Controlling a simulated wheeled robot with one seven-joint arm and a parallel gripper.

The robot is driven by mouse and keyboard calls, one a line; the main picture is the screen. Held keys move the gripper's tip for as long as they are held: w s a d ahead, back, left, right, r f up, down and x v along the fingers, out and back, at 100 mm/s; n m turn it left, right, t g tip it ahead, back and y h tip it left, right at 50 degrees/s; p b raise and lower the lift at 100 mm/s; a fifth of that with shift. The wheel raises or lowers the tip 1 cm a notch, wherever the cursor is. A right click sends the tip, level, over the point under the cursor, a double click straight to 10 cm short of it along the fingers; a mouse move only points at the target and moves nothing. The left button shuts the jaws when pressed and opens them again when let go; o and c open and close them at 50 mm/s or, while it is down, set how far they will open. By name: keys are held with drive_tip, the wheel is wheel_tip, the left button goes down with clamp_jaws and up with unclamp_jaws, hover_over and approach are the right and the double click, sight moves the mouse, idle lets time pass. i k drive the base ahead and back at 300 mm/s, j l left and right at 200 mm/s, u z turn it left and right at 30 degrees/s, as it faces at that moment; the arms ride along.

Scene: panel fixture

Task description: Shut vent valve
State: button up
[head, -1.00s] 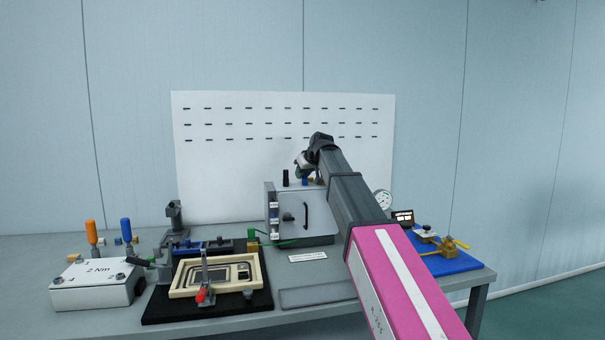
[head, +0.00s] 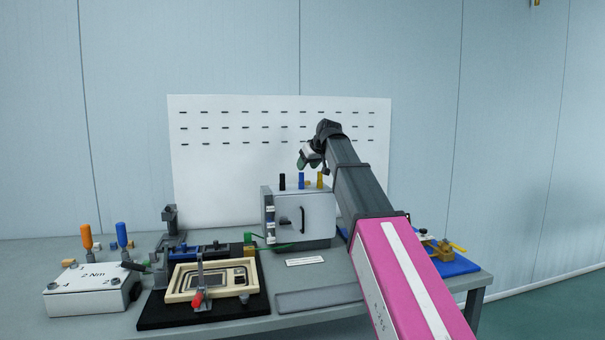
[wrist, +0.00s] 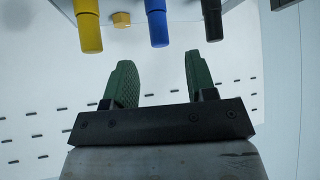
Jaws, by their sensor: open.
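A brass-coloured valve body (head: 442,252) with a yellow lever (head: 457,246) sits on a blue mat (head: 460,266) at the right end of the bench. It looks like the vent valve, but I read no label on it. My arm partly covers that mat, and the valve is not in the wrist view.
Black, blue and yellow pegs stand on the grey cabinet (head: 317,218) below my gripper; the wrist view shows the blue peg (wrist: 157,25) close by. A white slotted panel (head: 230,165) stands behind. A framed fixture (head: 182,285) and a white box (head: 70,295) are at left.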

sight(456, 247)
drive_tip(key=k+l, duration=0.2)
drive_tip(key=k, duration=0.3)
drive_tip(key=k+l, duration=0.2)
drive_tip(key=k, duration=0.25)
